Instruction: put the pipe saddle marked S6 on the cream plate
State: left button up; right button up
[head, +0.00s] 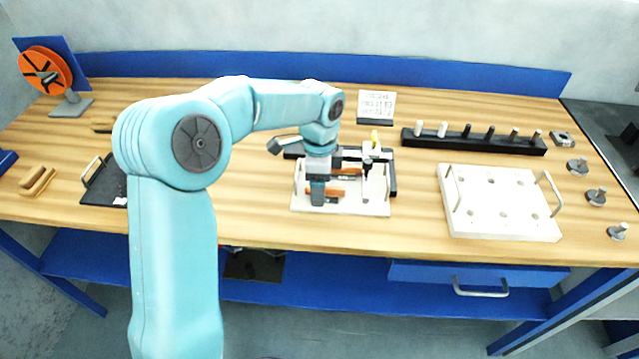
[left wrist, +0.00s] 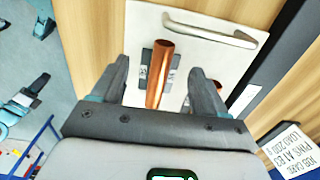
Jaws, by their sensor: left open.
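The cream plate (head: 375,208) lies on the bench in front of the black frame, with copper pipe pieces (head: 330,193) over it. My left gripper (head: 318,200) points down over the plate's left part. In the left wrist view the cream plate (left wrist: 205,57) has a metal handle, and a copper pipe (left wrist: 160,75) shows between the fingers. My left gripper (left wrist: 158,88) is open, its fingers apart on either side of the pipe. Grey pieces (left wrist: 147,57) show beside the pipe, probably a saddle; no S6 mark is readable. My right gripper is out of view.
A second cream plate (head: 500,225) with holes and handles lies to the right. Behind it is a black rack (head: 480,142) with several pegs. Several knobbed discs (head: 596,198) stand at the right edge. A job card (head: 376,103) stands behind. A black tray (head: 103,190) is at left.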

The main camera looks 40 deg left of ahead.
pick_arm(q)
notch_tip(320, 180, up, 12)
jog(key=shift+f+p, duration=0.25)
jog(key=shift+p, duration=0.2)
